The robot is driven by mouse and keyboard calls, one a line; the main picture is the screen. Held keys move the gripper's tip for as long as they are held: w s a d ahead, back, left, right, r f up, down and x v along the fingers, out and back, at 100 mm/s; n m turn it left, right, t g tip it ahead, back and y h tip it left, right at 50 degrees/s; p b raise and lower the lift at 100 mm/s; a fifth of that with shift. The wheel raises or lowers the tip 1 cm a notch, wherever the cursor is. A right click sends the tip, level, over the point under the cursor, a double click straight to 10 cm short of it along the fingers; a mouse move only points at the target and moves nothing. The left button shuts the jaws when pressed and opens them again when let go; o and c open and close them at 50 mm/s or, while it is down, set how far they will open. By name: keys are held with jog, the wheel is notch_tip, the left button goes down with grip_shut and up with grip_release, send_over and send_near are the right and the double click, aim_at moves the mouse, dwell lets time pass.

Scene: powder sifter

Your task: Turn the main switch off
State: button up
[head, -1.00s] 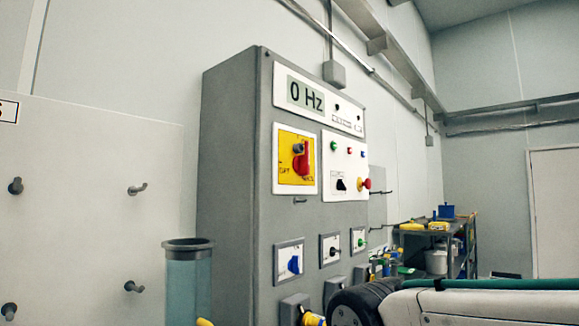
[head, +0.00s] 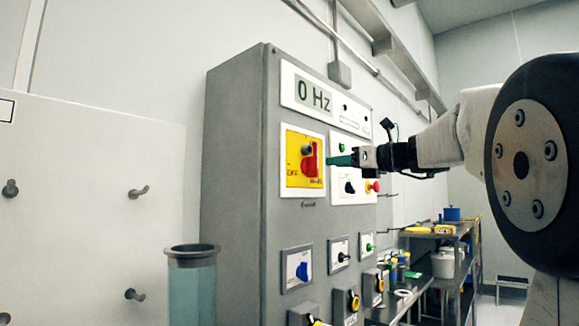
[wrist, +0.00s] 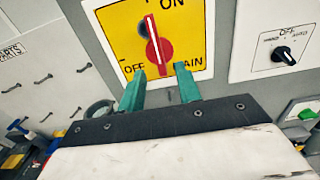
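The main switch (head: 309,162) is a red rotary handle on a yellow plate (head: 291,180) on the grey control cabinet. In the wrist view its red handle (wrist: 157,48) stands nearly upright with its white line toward ON; OFF is printed at the lower left. My gripper (head: 335,160) is just to the right of the handle in the head view, pointing at the plate. In the wrist view my two teal fingers (wrist: 161,82) are apart, with the handle's lower end ahead of the gap between them. Nothing is held. I cannot tell whether the fingertips touch the handle.
The cabinet display (head: 313,94) reads 0 Hz. A white panel with a black selector (wrist: 284,54) is right of the main switch, with a red emergency button (head: 373,187) lower right. A blue switch (head: 302,271) is below. A clear cylinder (head: 192,290) stands in front, left.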

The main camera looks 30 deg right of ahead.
aim_at(318, 164)
jog(key=x, duration=0.7)
jog(key=shift+s, duration=0.1)
jog(key=shift+f, duration=0.1)
grip_shut()
